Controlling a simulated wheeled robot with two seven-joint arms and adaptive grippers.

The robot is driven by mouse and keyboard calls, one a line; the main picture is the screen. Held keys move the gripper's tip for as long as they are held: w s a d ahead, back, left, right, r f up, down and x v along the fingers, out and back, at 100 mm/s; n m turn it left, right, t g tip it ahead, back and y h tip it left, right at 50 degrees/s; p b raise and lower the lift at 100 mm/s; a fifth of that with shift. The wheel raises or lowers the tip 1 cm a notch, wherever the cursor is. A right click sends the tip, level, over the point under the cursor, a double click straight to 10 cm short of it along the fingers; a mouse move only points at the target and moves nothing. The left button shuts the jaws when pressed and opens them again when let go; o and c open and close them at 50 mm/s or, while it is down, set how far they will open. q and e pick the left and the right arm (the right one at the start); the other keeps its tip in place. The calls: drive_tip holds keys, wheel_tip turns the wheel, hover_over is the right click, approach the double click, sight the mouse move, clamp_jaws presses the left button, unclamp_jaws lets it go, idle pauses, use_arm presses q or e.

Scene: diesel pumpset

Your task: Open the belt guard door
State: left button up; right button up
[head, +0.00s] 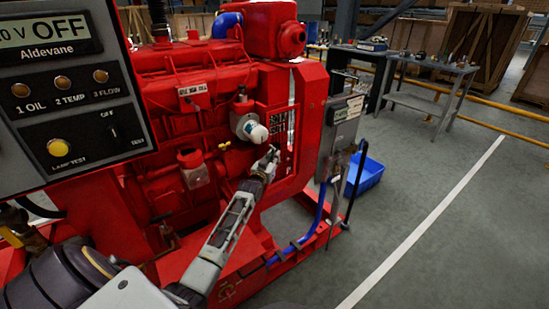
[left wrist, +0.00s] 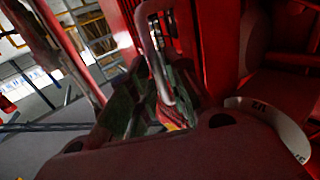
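The belt guard door (head: 281,130) is a red panel with dark slots on the right end of the red pumpset, and it looks closed. My left gripper (head: 272,156) is at the lower part of this panel, its arm reaching up from the lower left. In the left wrist view, a grey bar handle (left wrist: 152,50) runs down between the dark fingers of my left gripper (left wrist: 155,100). Whether the fingers are clamped on it is too dark to tell. My right gripper is not in view.
A control panel (head: 75,95) fills the upper left. A white-capped filter (head: 252,130) is close beside my left gripper. A grey cabinet (head: 340,130) and a blue bin (head: 365,175) stand right of the pumpset. Open floor (head: 440,190) lies further right.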

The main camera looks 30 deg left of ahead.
use_arm(q)
drive_tip(key=shift+w+a, duration=0.15)
drive_tip(key=shift+w, duration=0.55)
drive_tip(key=shift+c, duration=0.4)
clamp_jaws()
